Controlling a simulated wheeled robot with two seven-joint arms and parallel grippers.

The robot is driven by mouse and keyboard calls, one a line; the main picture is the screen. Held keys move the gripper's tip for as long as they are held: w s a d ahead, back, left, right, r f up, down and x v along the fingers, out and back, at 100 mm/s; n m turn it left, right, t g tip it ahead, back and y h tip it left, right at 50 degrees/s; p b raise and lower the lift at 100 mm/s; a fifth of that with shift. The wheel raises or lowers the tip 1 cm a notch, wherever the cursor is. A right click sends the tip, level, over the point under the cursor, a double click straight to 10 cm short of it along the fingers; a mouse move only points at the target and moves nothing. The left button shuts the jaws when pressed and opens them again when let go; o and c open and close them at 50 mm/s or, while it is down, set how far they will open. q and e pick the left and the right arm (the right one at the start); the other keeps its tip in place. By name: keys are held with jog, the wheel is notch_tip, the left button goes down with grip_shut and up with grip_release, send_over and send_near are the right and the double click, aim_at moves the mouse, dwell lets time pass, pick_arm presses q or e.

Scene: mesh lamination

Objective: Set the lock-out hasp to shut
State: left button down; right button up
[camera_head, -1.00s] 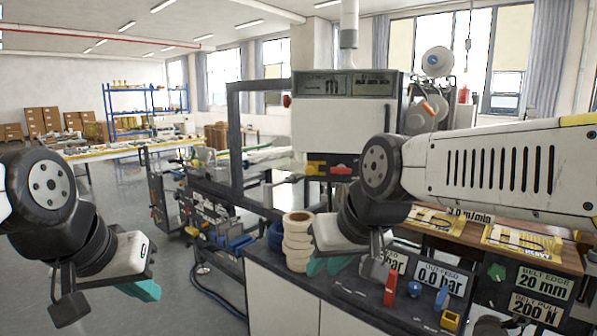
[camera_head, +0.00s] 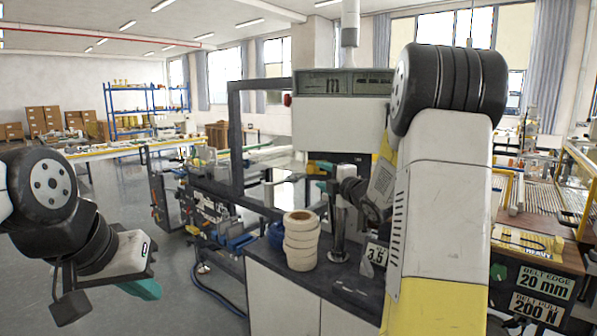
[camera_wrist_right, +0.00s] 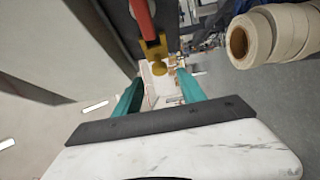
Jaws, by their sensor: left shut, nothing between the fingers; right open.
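A red lever (camera_wrist_right: 141,18) with a yellow forked piece (camera_wrist_right: 155,46) and a round yellow knob (camera_wrist_right: 159,69) shows in the right wrist view. This looks like the lock-out hasp, but I cannot tell its setting. In the head view a yellow part (camera_head: 319,167) shows on the machine front. My right gripper (camera_wrist_right: 160,88) is open, its teal fingers apart on either side of the view below the knob, with nothing between them. In the head view my right gripper (camera_head: 322,182) is small and partly hidden beside the yellow part. My left gripper (camera_head: 147,289) is shut and empty at lower left.
A stack of tan rolls (camera_head: 301,243) stands on the dark bench top (camera_head: 262,262), near my right arm; it also shows in the right wrist view (camera_wrist_right: 283,33). The machine (camera_head: 340,125) with its dark frame rises behind. Open floor lies left of the bench.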

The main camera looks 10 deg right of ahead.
aim_at(312, 170)
jog(key=x, duration=0.7)
jog(key=shift+w, duration=0.2)
grip_shut()
dwell(1.2)
